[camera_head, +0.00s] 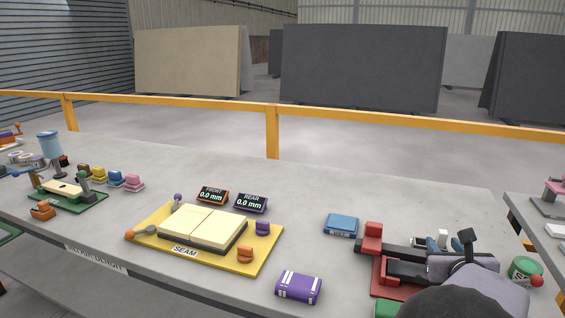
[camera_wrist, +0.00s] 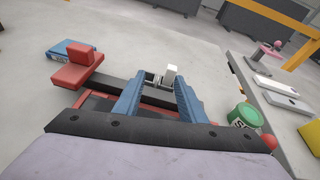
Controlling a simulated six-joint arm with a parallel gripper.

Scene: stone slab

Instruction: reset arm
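My gripper (camera_wrist: 159,82) shows in the wrist view as two blue fingers standing apart, with nothing held between them. In the head view my wrist and forearm (camera_head: 480,288) are at the lower right, over a fixture with red blocks and dark bars (camera_head: 405,243). The fixture's red block (camera_wrist: 76,72) and dark bar also show beyond and left of the fingers in the wrist view. A small white piece (camera_wrist: 170,73) appears past the fingertips; its distance from them is unclear. My arm hides part of the fixture.
A blue block (camera_head: 341,225) and a purple block (camera_head: 299,287) lie left of the fixture. A green cylinder (camera_head: 525,267) stands right of my wrist. A yellow board (camera_head: 262,262) labelled SEAM carries two pale slabs.

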